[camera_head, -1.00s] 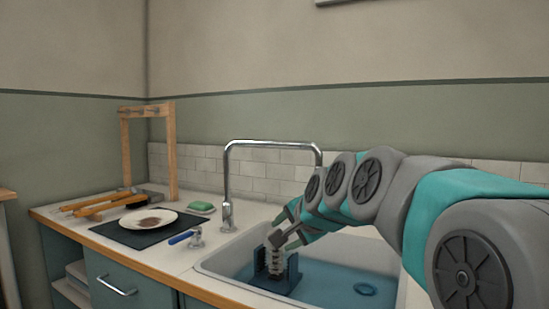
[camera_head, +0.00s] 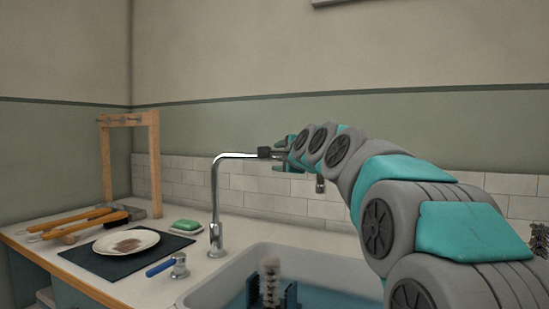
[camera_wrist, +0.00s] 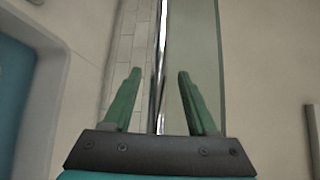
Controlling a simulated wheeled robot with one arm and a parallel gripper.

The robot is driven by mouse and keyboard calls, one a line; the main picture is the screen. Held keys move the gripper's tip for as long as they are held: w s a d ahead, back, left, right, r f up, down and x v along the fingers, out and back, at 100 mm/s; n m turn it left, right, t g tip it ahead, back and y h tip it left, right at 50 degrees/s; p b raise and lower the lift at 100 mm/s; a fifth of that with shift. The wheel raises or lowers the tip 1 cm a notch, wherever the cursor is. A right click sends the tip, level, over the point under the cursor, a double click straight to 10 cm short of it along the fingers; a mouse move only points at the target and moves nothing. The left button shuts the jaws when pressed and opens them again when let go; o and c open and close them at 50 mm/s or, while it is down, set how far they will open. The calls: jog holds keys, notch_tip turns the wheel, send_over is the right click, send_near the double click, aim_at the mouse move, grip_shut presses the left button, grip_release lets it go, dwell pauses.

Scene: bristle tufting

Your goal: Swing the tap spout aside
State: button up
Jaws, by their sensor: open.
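The chrome tap spout (camera_head: 235,156) rises from the counter behind the sink and reaches right over the basin. Its outlet end (camera_head: 319,184) shows below my arm. Part of the spout is hidden behind my gripper and wrist. My gripper (camera_head: 268,153) is at the horizontal part of the spout, with its fingers open. In the wrist view the spout (camera_wrist: 160,55) runs as a shiny bar between the two green fingers of my gripper (camera_wrist: 155,90), with a gap to each finger. The blue tap lever (camera_head: 160,267) sits left of the spout base.
The sink (camera_head: 215,290) holds a blue rack (camera_head: 291,296) with a bristly brush (camera_head: 270,280) upright. A soiled plate (camera_head: 112,243) lies on a dark mat (camera_head: 85,260), with green soap (camera_head: 186,226), wooden-handled brushes (camera_head: 75,232) and a wooden frame (camera_head: 155,170) nearby.

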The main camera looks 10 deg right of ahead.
aim_at(276, 158)
jog(key=shift+x, duration=1.75)
jog(key=shift+f, duration=0.1)
grip_shut()
